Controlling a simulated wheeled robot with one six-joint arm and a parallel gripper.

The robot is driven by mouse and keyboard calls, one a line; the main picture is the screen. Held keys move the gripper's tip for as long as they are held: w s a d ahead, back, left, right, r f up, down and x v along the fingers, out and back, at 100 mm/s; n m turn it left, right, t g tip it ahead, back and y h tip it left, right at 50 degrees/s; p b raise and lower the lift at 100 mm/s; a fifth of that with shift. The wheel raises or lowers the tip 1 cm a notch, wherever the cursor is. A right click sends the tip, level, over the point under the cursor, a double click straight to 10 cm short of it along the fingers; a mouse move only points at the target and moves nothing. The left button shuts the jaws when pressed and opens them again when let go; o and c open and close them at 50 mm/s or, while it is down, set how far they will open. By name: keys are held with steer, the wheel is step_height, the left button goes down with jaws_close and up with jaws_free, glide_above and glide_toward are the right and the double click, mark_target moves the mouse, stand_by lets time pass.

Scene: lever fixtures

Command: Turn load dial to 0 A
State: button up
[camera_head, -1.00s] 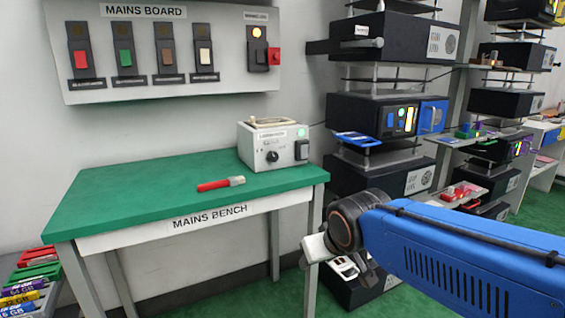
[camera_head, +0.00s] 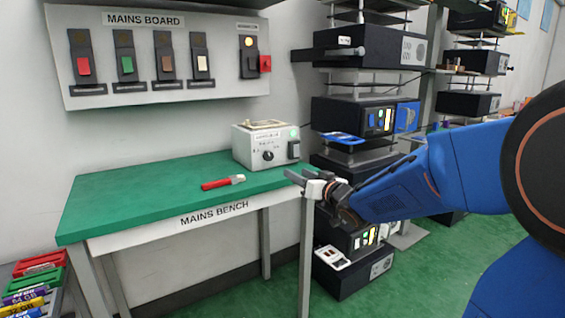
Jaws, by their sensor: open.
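A grey-white box (camera_head: 264,145) stands at the back right corner of the green mains bench (camera_head: 140,185). Its front has a small black dial (camera_head: 268,156), a black switch at the right and a green light on top of the right side. The dial's pointer and markings are too small to read. My gripper (camera_head: 296,178) is at the bench's front right corner, in front of and to the right of the box, apart from the dial. Its grey fingers point left; it is open and nothing shows between them.
A red-handled tool (camera_head: 222,182) lies on the bench between the front edge and the box. A rack of black equipment (camera_head: 350,117) stands right of the bench. The mains board (camera_head: 155,60) hangs on the wall. The bench's left half is clear.

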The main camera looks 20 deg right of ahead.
glide_toward(270, 158)
steer(key=shift+y, duration=0.3)
steer(key=x, duration=0.8)
steer(key=shift+w, duration=0.35)
steer(key=c, duration=1.1)
